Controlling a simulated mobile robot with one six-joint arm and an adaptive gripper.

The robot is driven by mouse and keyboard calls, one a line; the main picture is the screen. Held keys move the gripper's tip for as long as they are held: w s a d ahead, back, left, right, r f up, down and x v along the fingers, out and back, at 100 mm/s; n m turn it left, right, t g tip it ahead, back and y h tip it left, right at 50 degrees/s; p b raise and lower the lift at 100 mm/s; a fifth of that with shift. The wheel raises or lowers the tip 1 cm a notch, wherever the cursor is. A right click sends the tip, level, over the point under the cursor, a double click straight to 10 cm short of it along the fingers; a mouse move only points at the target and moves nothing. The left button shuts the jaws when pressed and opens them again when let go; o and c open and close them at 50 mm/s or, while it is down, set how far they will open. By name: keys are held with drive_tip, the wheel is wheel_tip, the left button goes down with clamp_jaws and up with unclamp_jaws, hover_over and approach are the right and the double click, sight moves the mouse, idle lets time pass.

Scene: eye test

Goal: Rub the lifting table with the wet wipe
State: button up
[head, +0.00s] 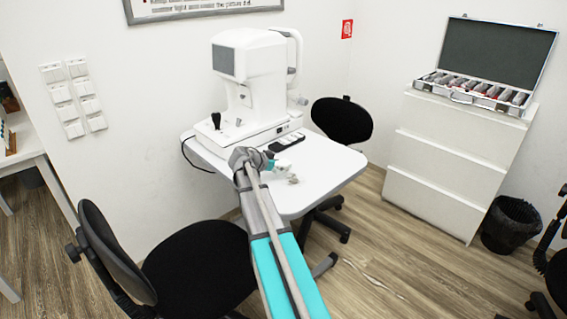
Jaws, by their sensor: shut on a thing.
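The lifting table (335,176) is a white tabletop with rounded corners, standing against the wall in the middle of the head view. A white eye-test machine (250,85) stands on its back part. My arm reaches over the table's front edge from below. My gripper (287,172) is small and partly hidden behind my wrist, low over the middle of the tabletop. It is shut on a small whitish thing, seemingly the wet wipe (292,180). The wipe's outline is hard to make out against the white top, and I cannot tell whether it touches the surface.
A dark remote-like device (287,142) lies on the table behind my gripper. Black chairs stand at the front left (200,268) and behind the table (342,120). A white drawer cabinet (445,165) with an open lens case (475,90) and a black bin (510,224) are at right.

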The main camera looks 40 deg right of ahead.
drive_tip(key=s, duration=0.2)
drive_tip(key=s+f, duration=0.1)
drive_tip(key=s, duration=0.2)
drive_tip(key=shift+a, duration=0.1)
drive_tip(key=shift+s+g, duration=0.1)
drive_tip(key=shift+g, duration=0.2)
drive_tip(key=shift+s+d+r, duration=0.1)
drive_tip(key=shift+s+d, duration=0.05)
drive_tip(key=shift+s, duration=0.7)
drive_tip(key=shift+s+d+r, duration=0.1)
drive_tip(key=shift+s, duration=0.75)
drive_tip(key=shift+s+f, duration=0.1)
drive_tip(key=shift+s, duration=1.65)
drive_tip(key=shift+w+d, duration=0.1)
drive_tip(key=shift+w+r+p, duration=0.2)
drive_tip(key=shift+w+p, duration=0.2)
drive_tip(key=shift+w, duration=2.15)
